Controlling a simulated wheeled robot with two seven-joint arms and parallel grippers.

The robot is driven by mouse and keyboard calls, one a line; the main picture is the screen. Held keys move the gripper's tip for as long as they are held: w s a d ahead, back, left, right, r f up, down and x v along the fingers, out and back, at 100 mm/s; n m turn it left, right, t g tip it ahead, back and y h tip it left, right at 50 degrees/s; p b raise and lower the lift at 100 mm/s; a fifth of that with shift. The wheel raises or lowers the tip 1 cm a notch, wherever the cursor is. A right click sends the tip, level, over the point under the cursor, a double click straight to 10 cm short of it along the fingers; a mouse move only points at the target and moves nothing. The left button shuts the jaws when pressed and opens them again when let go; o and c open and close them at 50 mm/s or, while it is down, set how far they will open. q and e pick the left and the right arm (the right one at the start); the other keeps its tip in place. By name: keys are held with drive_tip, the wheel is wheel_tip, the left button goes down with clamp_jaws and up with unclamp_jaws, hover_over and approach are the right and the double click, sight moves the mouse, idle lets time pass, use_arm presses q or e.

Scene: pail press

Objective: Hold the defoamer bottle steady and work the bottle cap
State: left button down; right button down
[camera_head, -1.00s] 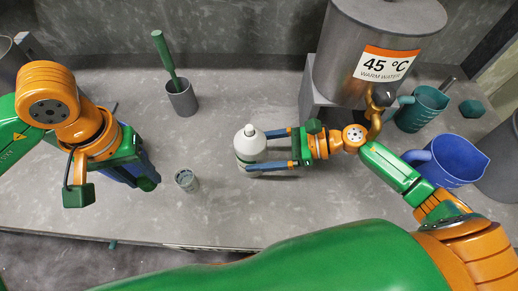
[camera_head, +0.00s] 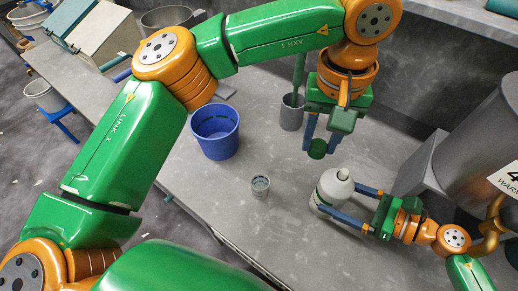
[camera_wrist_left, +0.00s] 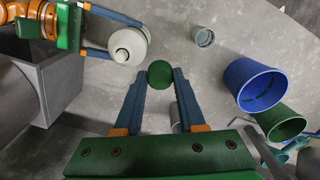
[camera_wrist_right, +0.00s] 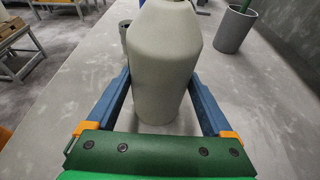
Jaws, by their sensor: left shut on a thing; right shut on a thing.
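The defoamer bottle (camera_head: 334,188) is a pale grey-white bottle with a small raised tip on top. It stands upright on the counter and fills the middle of the right wrist view (camera_wrist_right: 163,60). My right gripper (camera_head: 338,198) is shut around its body, one finger on each side. My left gripper (camera_head: 318,144) is shut on a round dark green piece, which looks like the bottle cap (camera_head: 317,150). The cap also shows between the fingertips in the left wrist view (camera_wrist_left: 160,74). It is apart from the bottle, just behind it in the head view.
A blue pail (camera_head: 215,143) is farther left, and a grey cup (camera_head: 291,113) with a green-handled tool is behind. The large metal warm-water tank (camera_head: 474,150) is on the right. The front counter is clear.

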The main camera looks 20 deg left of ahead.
sight(346, 172)
use_arm(q)
drive_tip(key=shift+n, duration=0.7)
drive_tip(key=d+r, duration=0.1)
drive_tip(key=d, duration=0.1)
drive_tip(key=d+r, duration=0.1)
drive_tip(key=d, duration=0.1)
drive_tip(key=d+r, duration=0.1)
drive_tip(key=d, duration=0.1)
drive_tip(key=shift+s+d, duration=0.25)
drive_tip(key=shift+s, duration=0.1)
use_arm(e)
drive_tip(key=shift+s, duration=0.15)
use_arm(q)
drive_tip(key=shift+a, duration=0.1)
drive_tip(key=shift+f, duration=0.1)
drive_tip(key=shift+f, duration=2.25)
drive_tip(key=shift+f, duration=0.35)
